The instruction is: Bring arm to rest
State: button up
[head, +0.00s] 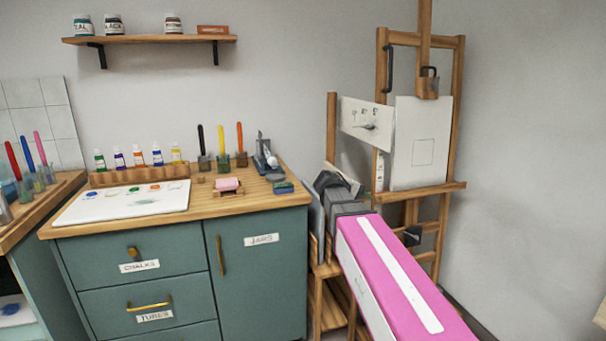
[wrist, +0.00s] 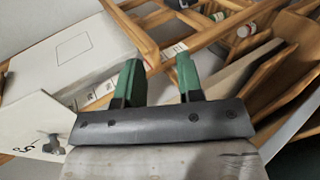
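My gripper (wrist: 159,78) shows in the wrist view with its two green fingers apart and nothing held between them. In the head view my pink arm reaches from the lower right toward the wooden easel (head: 455,120), and the fingers cannot be made out clearly there. The wrist view shows a white board with a drawn square (wrist: 75,45) to the left of the fingers and wooden bars (wrist: 215,40) beyond them.
A green cabinet (head: 255,275) with a wooden top stands left of my arm. On it are a white palette (head: 120,203), a paint-bottle rack (head: 140,174) and several brushes. A shelf (head: 150,39) hangs above. Bare wall (head: 535,150) lies right of the easel.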

jog(key=s+f+m+g+y, duration=0.1)
jog(key=s+f+y, duration=0.2)
jog(key=s+f, duration=0.3)
jog(key=s+a+f+m+g+y, duration=0.1)
jog(key=s+f+y, duration=0.3)
jog(key=f, duration=0.8)
jog(key=s+a+f+m+g+y, duration=0.1)
jog(key=s+f+m+g+y, duration=0.1)
jog(key=s+f, duration=0.5)
notch_tip(320, 180, down, 3)
jog(key=shift+s+a+m+y, duration=0.25)
jog(key=shift+s+m+y, duration=0.25)
jog(key=shift+y, duration=0.5)
